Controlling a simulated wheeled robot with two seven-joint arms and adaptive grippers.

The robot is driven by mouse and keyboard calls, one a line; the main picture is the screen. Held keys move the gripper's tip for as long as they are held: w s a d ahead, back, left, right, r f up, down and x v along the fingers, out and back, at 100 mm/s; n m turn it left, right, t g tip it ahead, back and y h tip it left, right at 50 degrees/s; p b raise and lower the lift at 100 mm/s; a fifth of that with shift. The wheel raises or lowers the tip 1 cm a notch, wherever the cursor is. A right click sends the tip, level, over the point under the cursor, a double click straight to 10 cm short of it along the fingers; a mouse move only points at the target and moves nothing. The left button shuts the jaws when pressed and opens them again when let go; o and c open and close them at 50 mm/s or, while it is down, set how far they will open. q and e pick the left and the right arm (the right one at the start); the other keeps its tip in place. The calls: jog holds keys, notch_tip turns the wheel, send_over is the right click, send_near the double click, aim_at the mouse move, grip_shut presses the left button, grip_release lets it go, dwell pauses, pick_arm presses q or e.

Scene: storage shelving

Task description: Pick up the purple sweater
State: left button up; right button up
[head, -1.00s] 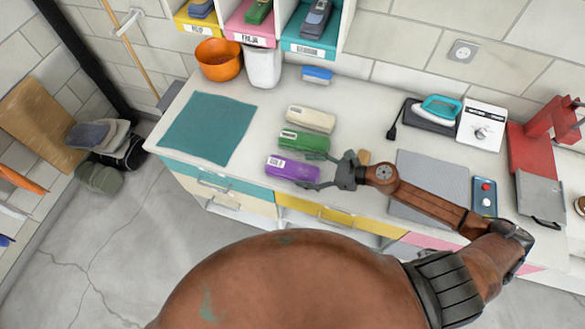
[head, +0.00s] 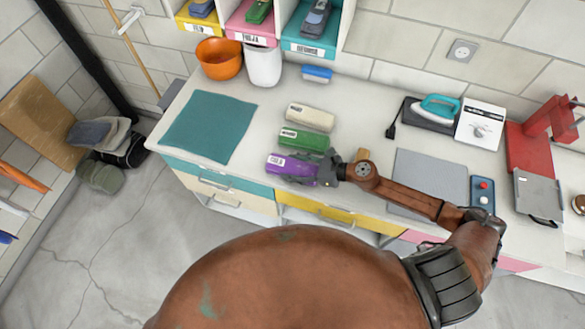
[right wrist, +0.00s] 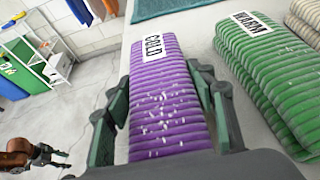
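The purple sweater (head: 290,168) is a folded, ribbed roll with a "COLD" label, lying at the front edge of the white counter. It fills the middle of the right wrist view (right wrist: 163,100), with small white specks on it. My right gripper (head: 312,170) reaches over its right end. In the right wrist view the open fingers (right wrist: 163,105) stand on either side of the sweater; firm contact is not clear. My left gripper (right wrist: 52,158) shows small at the lower left of the right wrist view, away from the sweater; its opening is too small to judge.
A green roll labelled "WARM" (head: 303,139) lies close behind the sweater, with a cream roll (head: 310,117) beyond it. A teal mat (head: 208,127) lies to the left. A grey mat (head: 430,178) and iron (head: 440,108) are to the right.

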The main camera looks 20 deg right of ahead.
jog(key=c, duration=0.9)
jog(key=shift+r, duration=0.15)
